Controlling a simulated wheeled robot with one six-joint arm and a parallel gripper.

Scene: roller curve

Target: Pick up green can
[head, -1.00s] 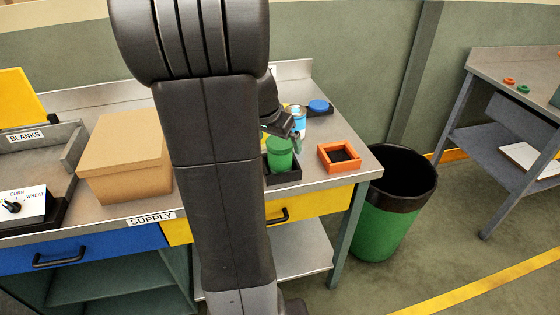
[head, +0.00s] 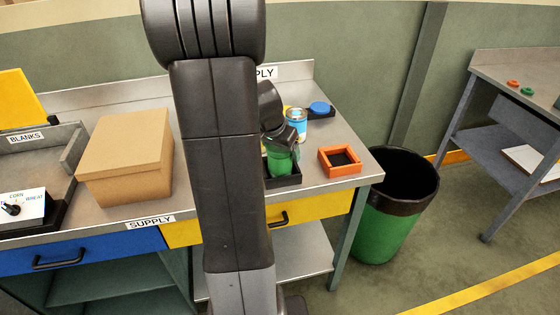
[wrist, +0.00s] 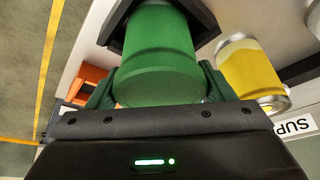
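The green can (head: 281,163) stands upright in a black square holder (head: 289,181) on the supply bench. In the wrist view the green can (wrist: 158,55) fills the space between the two fingers of my gripper (wrist: 159,80), one on each side. The fingers are very close to the can's sides; I cannot tell whether they press on it. In the head view my gripper (head: 280,141) is low over the can and hides its top.
An orange square holder (head: 339,160) is to the right. A cardboard box (head: 125,155) stands left. A green bin (head: 388,215) is beside the bench.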

